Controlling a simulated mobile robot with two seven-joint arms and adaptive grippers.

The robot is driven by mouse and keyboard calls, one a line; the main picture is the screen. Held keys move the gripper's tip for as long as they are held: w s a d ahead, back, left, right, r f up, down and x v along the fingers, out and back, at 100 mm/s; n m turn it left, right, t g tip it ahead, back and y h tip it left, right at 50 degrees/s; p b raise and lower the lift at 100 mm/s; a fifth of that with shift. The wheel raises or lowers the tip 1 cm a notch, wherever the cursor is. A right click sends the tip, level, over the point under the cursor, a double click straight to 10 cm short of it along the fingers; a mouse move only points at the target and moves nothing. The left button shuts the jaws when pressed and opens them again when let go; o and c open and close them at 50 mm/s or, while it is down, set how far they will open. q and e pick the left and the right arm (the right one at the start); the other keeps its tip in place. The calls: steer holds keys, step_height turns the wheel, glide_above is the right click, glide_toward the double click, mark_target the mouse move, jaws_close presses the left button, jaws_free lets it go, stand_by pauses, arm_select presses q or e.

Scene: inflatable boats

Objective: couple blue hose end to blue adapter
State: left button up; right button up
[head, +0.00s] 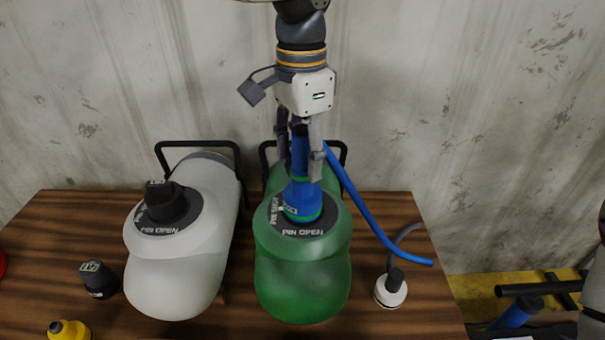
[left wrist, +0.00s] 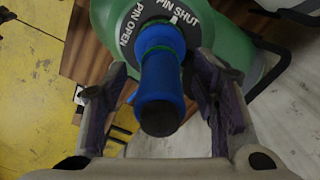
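A blue adapter (head: 303,207) with a green band sits on the valve of the green inflatable (head: 302,275). The blue hose end (head: 299,150) stands upright on top of the adapter and in line with it; I cannot tell whether it is locked. My left gripper (head: 300,172) points down with one finger on each side of the hose end. In the left wrist view the hose end (left wrist: 160,85) has a dark top, the adapter (left wrist: 158,38) lies beyond it, and gaps show between it and both open fingers. My right gripper is not in view.
A blue hose (head: 372,222) runs from behind the gripper down to the right. A white inflatable (head: 178,265) with a black cap lies left. A black cap (head: 98,279), a yellow cap (head: 68,330) and a white-black fitting (head: 391,290) rest on the wooden table (head: 425,310).

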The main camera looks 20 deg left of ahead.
arm_select(q)
step_height(320, 180, up, 12)
steer(key=shift+r, duration=0.1)
stand_by(0.4)
stand_by(0.4)
